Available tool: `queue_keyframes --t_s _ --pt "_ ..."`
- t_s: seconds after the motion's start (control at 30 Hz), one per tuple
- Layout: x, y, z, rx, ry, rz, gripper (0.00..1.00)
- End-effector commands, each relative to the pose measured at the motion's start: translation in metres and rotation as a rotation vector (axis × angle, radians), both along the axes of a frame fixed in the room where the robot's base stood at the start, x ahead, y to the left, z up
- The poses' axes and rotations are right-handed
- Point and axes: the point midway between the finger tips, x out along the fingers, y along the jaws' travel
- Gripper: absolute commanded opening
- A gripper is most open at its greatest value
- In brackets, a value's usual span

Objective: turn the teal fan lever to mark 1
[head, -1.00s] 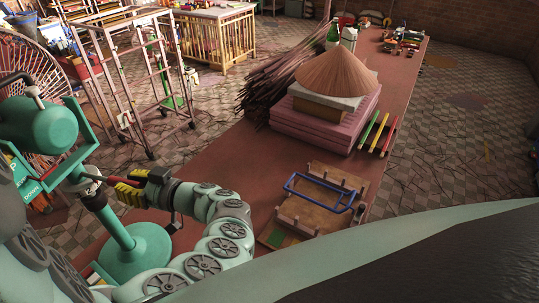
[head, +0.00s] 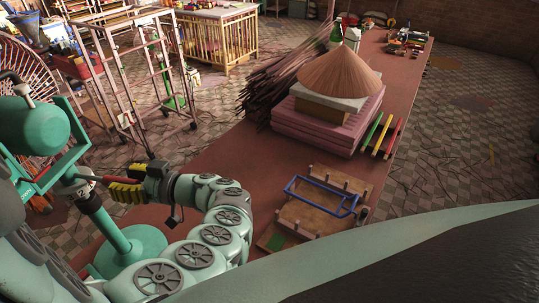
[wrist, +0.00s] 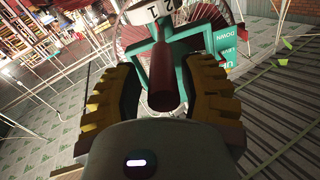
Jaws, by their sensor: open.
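The teal fan (head: 120,245) stands at the left in the head view, with its round wire guard (head: 28,90) behind. Its lever shows in the wrist view as a dark red handle (wrist: 167,75) on a teal frame. A white band (wrist: 150,12) with the marks 1 and 2 is beyond the handle at the top edge; which mark the lever points to I cannot tell. My gripper (wrist: 160,82) is open, its yellow ribbed fingers on either side of the handle with gaps showing. In the head view my gripper (head: 122,190) is beside the fan's upper post.
A long reddish table (head: 225,160) holds a conical hat (head: 338,72) on pink stacks, incense bundles (head: 275,85), colored sticks (head: 380,135) and a wooden press with a blue handle (head: 320,190). A metal rack (head: 130,85) stands behind the fan.

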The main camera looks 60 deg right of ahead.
Motion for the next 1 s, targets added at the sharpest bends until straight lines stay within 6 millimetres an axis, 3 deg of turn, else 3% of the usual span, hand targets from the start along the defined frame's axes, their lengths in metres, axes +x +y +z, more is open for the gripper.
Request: queue_keyframes --t_s 0.1,0.47,0.8,1.0 --pt "0.0 0.0 0.0 0.001 0.001 0.001 0.54" --pt "-0.006 -0.003 -0.001 0.0 0.004 -0.001 0.54" --pt "-0.059 -0.029 -0.001 0.0 0.003 -0.005 0.54" --pt "-0.079 -0.039 -0.002 0.0 0.005 -0.005 0.54"
